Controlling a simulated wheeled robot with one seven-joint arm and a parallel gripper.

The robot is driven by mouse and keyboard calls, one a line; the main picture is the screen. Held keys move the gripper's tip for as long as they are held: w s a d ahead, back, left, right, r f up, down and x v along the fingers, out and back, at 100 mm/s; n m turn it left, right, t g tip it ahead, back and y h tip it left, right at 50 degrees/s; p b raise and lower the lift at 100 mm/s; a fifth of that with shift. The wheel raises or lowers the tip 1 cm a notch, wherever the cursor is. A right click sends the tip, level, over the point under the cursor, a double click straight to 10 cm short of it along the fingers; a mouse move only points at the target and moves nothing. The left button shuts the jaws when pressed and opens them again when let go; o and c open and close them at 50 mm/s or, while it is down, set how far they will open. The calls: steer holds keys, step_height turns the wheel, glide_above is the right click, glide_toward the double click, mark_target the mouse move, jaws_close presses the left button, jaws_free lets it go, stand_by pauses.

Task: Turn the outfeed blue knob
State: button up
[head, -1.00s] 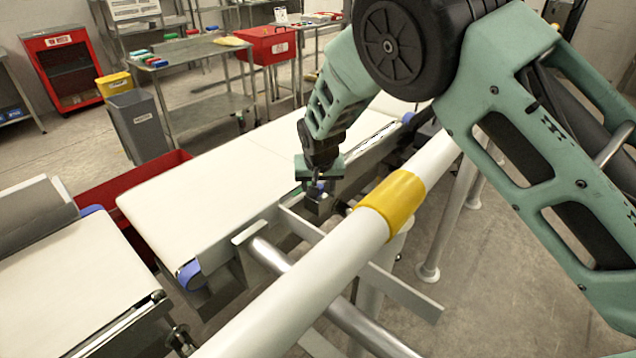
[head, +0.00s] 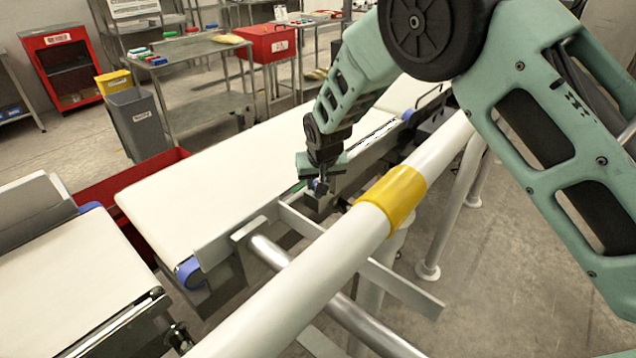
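My gripper (head: 320,184) points down at a small grey box (head: 319,206) on the near side of the long white belt (head: 225,165). A small patch of blue (head: 316,183) shows right at the fingertips, seemingly the blue knob. The fingers hide most of it. They are at the knob, but I cannot tell whether they touch it or are closed around it.
A white pipe rail with a yellow band (head: 393,195) runs across in front of the box, below my arm. Blue rollers (head: 190,272) end the belt. A second belt (head: 70,275) lies at left. A red bin (head: 120,190) and grey bin (head: 138,125) stand behind.

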steer(key=n+y+b, duration=0.1)
steer(key=n, duration=0.2)
steer(key=shift+w+d, duration=0.1)
steer(key=shift+d, duration=0.1)
steer(key=shift+n+g+y+b, duration=0.45)
steer(key=shift+n+y, duration=0.35)
steer(key=shift+n, duration=1.3)
steer(key=o, duration=1)
steer(key=shift+c, duration=0.2)
steer(key=b+v, duration=0.1)
steer(key=v, duration=1.6)
steer(key=shift+w+r+b, duration=0.15)
steer(key=shift+r+b, duration=0.1)
steer(key=shift+b, duration=0.05)
